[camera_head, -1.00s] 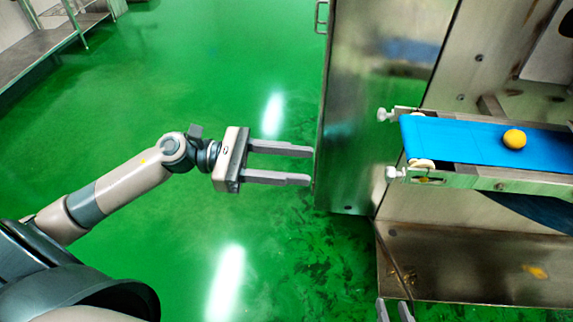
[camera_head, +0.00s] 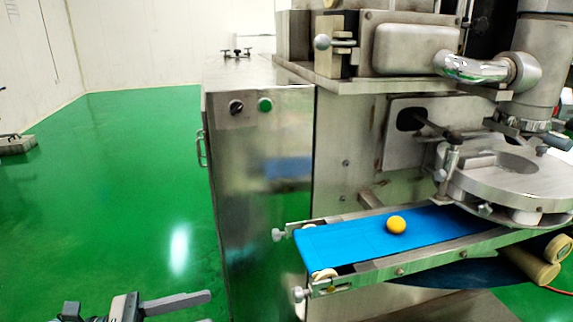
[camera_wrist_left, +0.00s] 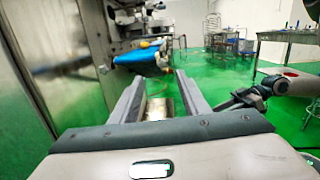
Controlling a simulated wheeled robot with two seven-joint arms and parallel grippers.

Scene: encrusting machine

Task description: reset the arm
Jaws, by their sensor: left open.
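My left gripper (camera_head: 176,303) is at the bottom left of the head view, cut off by the lower edge, with one grey finger pointing right toward the machine's cabinet. In the left wrist view its two fingers (camera_wrist_left: 158,90) stand apart with nothing between them. It touches nothing that I can see. A dark jointed part (camera_wrist_left: 248,98) at the right of the wrist view looks like my right arm; its finger state is unclear. The right gripper does not show in the head view.
The encrusting machine's steel cabinet (camera_head: 258,190) stands right of the left gripper. Its blue conveyor belt (camera_head: 345,240) carries a yellow-orange ball (camera_head: 396,225). A round steel turntable (camera_head: 510,178) is at the belt's far end.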

